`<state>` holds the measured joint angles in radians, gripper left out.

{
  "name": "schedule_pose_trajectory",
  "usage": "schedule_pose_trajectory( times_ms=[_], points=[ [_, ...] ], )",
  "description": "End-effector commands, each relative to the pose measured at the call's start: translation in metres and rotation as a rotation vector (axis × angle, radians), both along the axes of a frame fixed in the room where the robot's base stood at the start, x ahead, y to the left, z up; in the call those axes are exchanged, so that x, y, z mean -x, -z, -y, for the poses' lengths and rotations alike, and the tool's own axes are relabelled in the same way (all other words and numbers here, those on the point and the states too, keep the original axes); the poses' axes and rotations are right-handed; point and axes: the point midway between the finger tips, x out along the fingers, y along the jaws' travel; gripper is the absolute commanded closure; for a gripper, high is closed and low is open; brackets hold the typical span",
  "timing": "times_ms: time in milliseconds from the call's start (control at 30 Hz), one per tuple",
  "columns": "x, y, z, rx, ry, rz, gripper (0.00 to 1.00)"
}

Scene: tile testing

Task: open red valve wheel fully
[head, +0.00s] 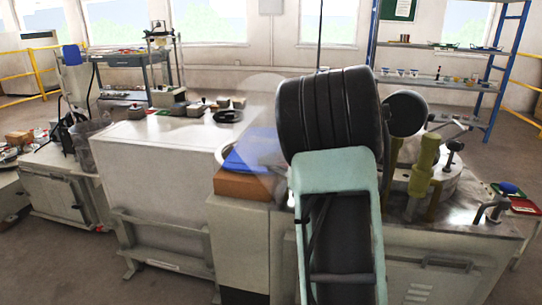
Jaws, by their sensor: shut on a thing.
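No red valve wheel can be made out in the head view. My gripper cannot be made out either. A large teal housing with a dark inside and a black ribbed drum at its top stands close in front, right of the middle. It hides part of the machine behind it. I cannot tell what is behind the drum.
A grey machine top (474,222) with a yellow upright fitting (424,166) is at the right. A pale cabinet (155,160) is left of the middle, with small items on top. A blue shelf rack (450,84) stands at the back right. Floor shows at far right.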

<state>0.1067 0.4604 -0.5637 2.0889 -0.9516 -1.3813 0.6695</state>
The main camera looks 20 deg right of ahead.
Motion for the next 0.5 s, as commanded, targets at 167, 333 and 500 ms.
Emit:
schedule_pose_trajectory(
  times_ms=[167,333,500],
  points=[
    [0.0026,0.0073,0.0035,0.003,0.008,-0.015,0.94],
    [0.0019,0.0056,0.0028,0.002,0.007,-0.011,0.51],
    [0.0012,0.0033,0.0018,0.002,0.004,-0.007,0.43]
  ],
)
